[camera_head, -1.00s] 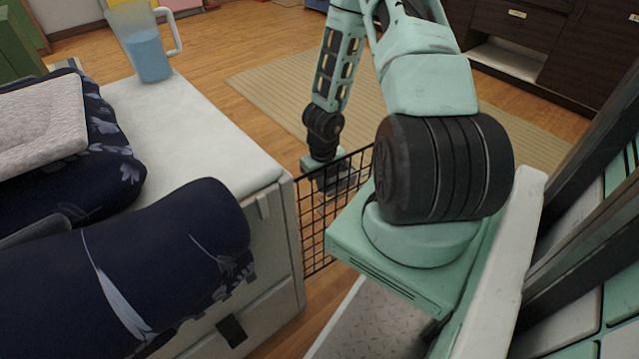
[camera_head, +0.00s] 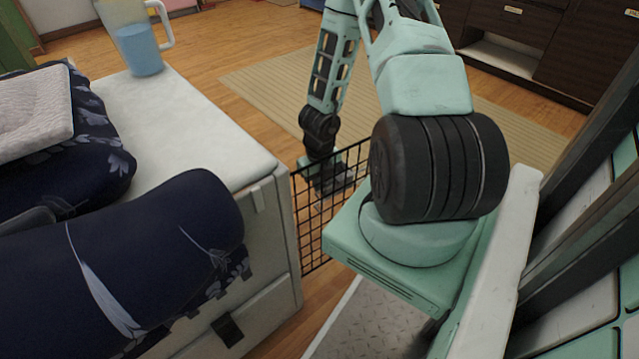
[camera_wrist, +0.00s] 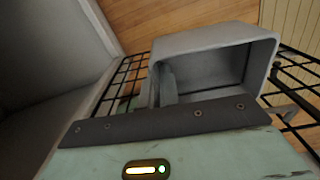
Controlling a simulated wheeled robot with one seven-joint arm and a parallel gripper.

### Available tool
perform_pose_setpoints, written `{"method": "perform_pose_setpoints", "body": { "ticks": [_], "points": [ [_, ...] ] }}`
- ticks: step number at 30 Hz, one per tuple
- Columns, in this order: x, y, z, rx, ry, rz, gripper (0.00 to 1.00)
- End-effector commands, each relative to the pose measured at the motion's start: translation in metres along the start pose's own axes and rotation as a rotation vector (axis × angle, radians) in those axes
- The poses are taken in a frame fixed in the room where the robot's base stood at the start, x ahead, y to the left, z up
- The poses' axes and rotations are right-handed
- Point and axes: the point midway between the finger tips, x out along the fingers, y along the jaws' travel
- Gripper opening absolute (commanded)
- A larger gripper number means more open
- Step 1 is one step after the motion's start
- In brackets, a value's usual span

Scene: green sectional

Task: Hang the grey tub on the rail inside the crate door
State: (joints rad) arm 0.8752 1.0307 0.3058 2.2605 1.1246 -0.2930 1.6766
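The grey tub (camera_wrist: 207,46) shows in the wrist view, tilted, with its open side towards my camera. It lies against the black wire door (camera_wrist: 125,80), whose bars pass on both sides of it. My gripper (camera_wrist: 165,84) is at the tub's left wall and appears closed on it; part of the fingers is hidden. In the head view, the wire door (camera_head: 304,222) stands out from the white cabinet, and my gripper (camera_head: 322,172) is low behind its top edge. A small grey shape there is mostly hidden by the mesh. I cannot tell whether the tub touches the rail.
The white cabinet (camera_head: 185,125) stands left of the door, with a jug (camera_head: 143,50) on top. A dark blue floral armrest (camera_head: 150,255) is at the near left. Wooden floor and a striped rug (camera_head: 265,95) lie beyond. Dark drawers (camera_head: 515,35) stand at the back right.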

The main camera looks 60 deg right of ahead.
Motion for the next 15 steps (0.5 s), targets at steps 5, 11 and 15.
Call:
{"method": "perform_pose_setpoints", "body": {
  "ticks": [5, 11, 15],
  "points": [
    [-0.0001, 0.0, 0.0, 0.0, 0.0, 0.0, 0.2],
    [0.0, 0.0, 0.0, 0.0, 0.0, 0.0, 0.29],
    [-0.0018, 0.0, 0.0001, 0.0, 0.0, 0.0, 0.29]
  ]
}}
